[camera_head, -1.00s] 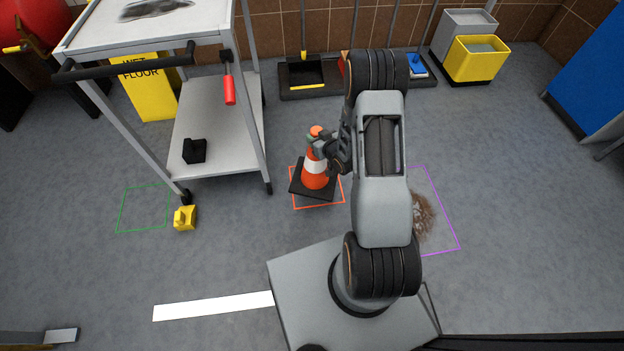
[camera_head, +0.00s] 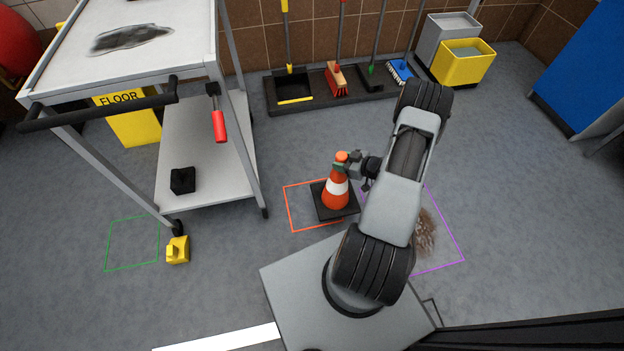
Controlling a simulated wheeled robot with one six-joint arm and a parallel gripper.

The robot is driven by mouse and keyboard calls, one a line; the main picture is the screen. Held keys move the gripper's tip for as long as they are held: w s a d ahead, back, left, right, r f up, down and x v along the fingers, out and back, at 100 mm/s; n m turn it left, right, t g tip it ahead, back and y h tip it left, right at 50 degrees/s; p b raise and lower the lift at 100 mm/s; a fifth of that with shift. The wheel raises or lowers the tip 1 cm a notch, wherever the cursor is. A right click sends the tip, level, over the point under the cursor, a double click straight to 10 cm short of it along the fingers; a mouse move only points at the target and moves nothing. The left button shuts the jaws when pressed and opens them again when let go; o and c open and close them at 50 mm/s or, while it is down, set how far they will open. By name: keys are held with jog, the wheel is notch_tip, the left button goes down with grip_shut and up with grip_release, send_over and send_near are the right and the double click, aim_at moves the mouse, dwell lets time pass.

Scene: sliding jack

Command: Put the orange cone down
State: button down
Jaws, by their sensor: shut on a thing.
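The orange cone (camera_head: 336,196) has a white band and a black square base (camera_head: 326,212). It is upright in the head view, over the right part of the orange square outline (camera_head: 289,208), with its base reaching past the outline's right side. I cannot tell whether the base touches the floor. My gripper (camera_head: 347,163) comes from the right and is shut on the cone near its top. The arm hides part of the floor to the right.
A grey trolley (camera_head: 205,150) with a red-handled lever (camera_head: 219,125) stands left. A yellow block (camera_head: 178,250) lies beside the green outline (camera_head: 107,245). A purple outline (camera_head: 456,240) holds a brown patch (camera_head: 427,235). Brooms stand in a rack (camera_head: 320,102) at the back.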

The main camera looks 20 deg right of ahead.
jog(key=w+a+f+b, duration=0.6)
jog(key=w+a+f, duration=0.1)
jog(key=f, duration=0.4)
jog(key=shift+w+a+f, duration=0.35)
jog(key=shift+w+a, duration=0.05)
jog(key=shift+w, duration=0.05)
